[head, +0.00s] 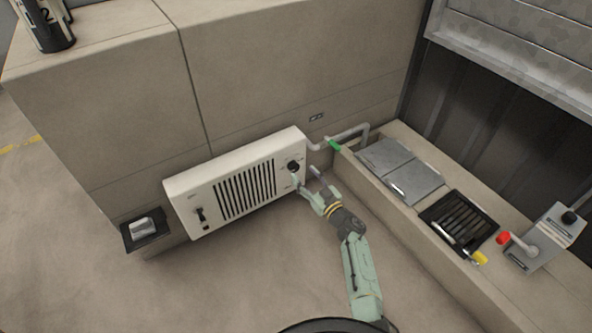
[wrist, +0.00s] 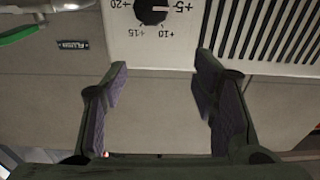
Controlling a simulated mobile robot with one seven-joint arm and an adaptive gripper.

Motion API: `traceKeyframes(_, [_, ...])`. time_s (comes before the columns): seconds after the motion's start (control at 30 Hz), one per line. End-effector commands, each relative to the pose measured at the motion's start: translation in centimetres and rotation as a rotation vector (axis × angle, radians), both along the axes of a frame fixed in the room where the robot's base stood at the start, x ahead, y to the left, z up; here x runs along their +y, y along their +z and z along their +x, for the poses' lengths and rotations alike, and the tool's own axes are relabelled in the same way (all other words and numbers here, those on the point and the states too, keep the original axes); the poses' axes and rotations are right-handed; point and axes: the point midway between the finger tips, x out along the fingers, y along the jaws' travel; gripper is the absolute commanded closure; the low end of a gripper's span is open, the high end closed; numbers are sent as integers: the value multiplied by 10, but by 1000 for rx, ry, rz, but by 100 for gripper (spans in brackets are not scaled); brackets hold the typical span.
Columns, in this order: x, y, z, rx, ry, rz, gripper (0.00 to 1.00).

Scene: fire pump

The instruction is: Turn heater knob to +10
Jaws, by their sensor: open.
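The heater (head: 246,186) is a white box with dark vertical slots, low against the block wall. Its black round knob (head: 293,166) is at the right end of the front. The wrist view shows the knob (wrist: 152,10) upside down at the top edge, partly cut off, with marks +5, +10, +15 and +20 around it. A pale line on the knob seems to point toward +5. My gripper (head: 307,178) is open and empty, close to the knob. In the wrist view, its fingertips (wrist: 161,65) are spread below the knob, not around it.
A black switch (head: 201,215) is at the heater's left end. A pipe with a green handle (head: 334,145) runs close to the right of the knob. A ledge with grey lids (head: 400,170) and a black grate (head: 458,222) lies further right. Open floor lies in front of the heater.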

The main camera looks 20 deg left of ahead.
Motion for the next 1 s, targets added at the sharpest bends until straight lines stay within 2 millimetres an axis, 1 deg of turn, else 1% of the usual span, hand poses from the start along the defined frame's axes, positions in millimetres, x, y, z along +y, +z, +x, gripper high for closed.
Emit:
traceKeyframes(0.03, [-14,-19,-3,33,-8,-12,47])
traceKeyframes(0.1, [-23,-34,-6,62,-10,-20,47])
traceKeyframes(0.17, [-26,-42,-7,74,-10,-24,47])
traceKeyframes(0.23, [-24,-46,-5,78,-9,-26,47])
traceKeyframes(0.37, [-10,-49,4,76,-7,-26,47])
traceKeyframes(0.5, [8,-50,19,73,-6,-28,47])
traceKeyframes(0.77, [39,-47,43,73,-9,-26,47])
traceKeyframes(1.0, [54,-44,56,76,-11,-24,47])
